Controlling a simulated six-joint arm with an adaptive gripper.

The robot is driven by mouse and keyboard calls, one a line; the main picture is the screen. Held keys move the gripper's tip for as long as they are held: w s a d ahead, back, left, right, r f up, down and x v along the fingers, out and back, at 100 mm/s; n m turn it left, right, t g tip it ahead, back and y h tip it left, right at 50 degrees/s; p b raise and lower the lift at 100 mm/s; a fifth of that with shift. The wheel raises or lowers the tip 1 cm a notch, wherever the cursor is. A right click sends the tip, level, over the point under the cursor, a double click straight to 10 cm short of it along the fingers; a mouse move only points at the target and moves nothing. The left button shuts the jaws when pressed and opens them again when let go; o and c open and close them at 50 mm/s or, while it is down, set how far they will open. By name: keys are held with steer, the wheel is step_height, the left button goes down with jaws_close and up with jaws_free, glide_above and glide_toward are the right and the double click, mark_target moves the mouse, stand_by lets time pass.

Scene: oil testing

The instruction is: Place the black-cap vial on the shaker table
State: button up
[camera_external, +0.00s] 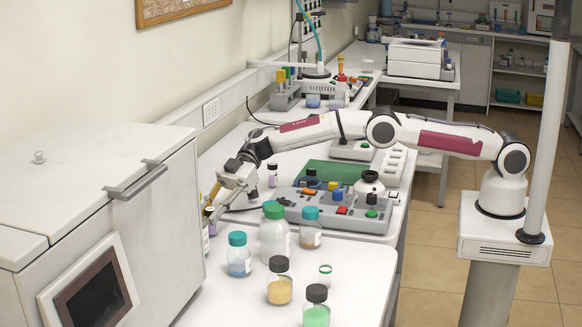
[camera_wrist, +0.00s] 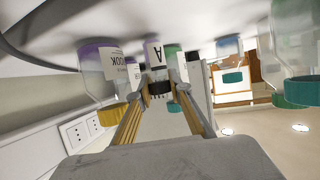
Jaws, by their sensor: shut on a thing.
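In the wrist view, which shows the scene upside down, the black-cap vial (camera_wrist: 154,54) has a white label with an "A" and purple contents. It is between the two tan fingers of my gripper (camera_wrist: 160,84), which are shut on it. In the external view my gripper (camera_external: 212,196) reaches left and down beside the large white cabinet. The held vial is hard to make out there among small vials near the fingers.
A purple bottle with a yellow cap (camera_wrist: 97,75) is close beside the fingers. Teal-cap bottles (camera_external: 239,256) and black-cap bottles (camera_external: 279,281) stand at the front. The white cabinet (camera_external: 100,200) is close on the left.

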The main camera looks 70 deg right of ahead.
steer(key=shift+f, duration=0.2)
steer(key=o, duration=0.8)
steer(key=shift+c, duration=0.2)
steer(key=shift+r, duration=0.2)
steer(key=shift+d, duration=0.1)
steer(key=shift+d+r, duration=0.2)
steer(key=shift+d, duration=0.1)
steer(key=shift+v, duration=3.3)
